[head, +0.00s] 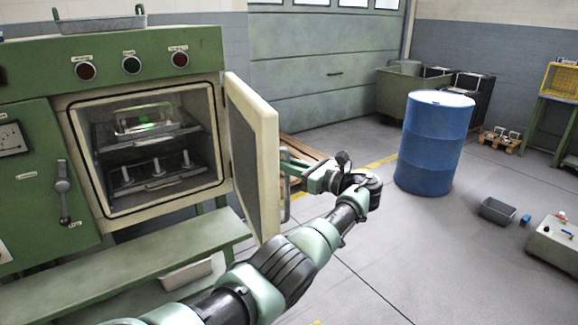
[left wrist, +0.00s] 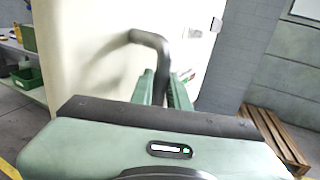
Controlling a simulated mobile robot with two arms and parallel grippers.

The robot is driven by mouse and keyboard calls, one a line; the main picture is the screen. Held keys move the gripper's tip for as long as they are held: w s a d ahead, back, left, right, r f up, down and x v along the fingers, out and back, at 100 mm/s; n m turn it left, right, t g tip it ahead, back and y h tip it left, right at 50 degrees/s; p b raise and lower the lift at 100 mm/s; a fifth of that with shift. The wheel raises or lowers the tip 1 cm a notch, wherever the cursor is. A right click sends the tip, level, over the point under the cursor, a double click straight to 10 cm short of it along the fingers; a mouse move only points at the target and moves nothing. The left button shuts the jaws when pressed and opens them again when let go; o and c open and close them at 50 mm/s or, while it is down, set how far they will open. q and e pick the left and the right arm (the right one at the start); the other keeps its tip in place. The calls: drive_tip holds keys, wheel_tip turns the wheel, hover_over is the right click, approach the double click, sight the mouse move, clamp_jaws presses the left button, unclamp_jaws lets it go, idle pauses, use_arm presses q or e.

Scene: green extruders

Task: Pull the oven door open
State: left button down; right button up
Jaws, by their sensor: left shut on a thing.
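The green oven (head: 215,50) stands at the left with its chamber exposed. Its cream door (head: 268,140) is swung well open on the right side of the opening. My left gripper (head: 287,170) reaches the outer face of the door from the right and is shut on the door handle. In the left wrist view the dark, bent handle (left wrist: 150,38) stands out from the cream door (left wrist: 85,60), and its lower part runs between my left gripper's fingers (left wrist: 163,88). My right gripper is in neither view.
Racks with metal parts (head: 150,165) fill the oven chamber. A green bench (head: 130,262) runs below it. A blue drum (head: 434,143) stands right of my arm, with a wooden pallet (head: 305,152) behind the door. The floor between the drum and arm is clear.

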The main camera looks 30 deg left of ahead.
use_arm(q)
drive_tip(key=c, duration=1.5)
unclamp_jaws()
drive_tip(key=shift+a+r, duration=0.2)
drive_tip(key=shift+r, duration=0.05)
drive_tip(key=shift+c, duration=0.2)
drive_tip(key=shift+o, duration=0.9)
drive_tip(key=shift+a+f, duration=0.2)
drive_tip(key=shift+f, duration=0.05)
drive_tip(key=d+b, duration=0.1)
drive_tip(key=d, duration=0.6)
drive_tip(key=shift+s+d+b, duration=0.25)
drive_tip(key=shift+d+b, duration=0.1)
drive_tip(key=shift+d, duration=0.05)
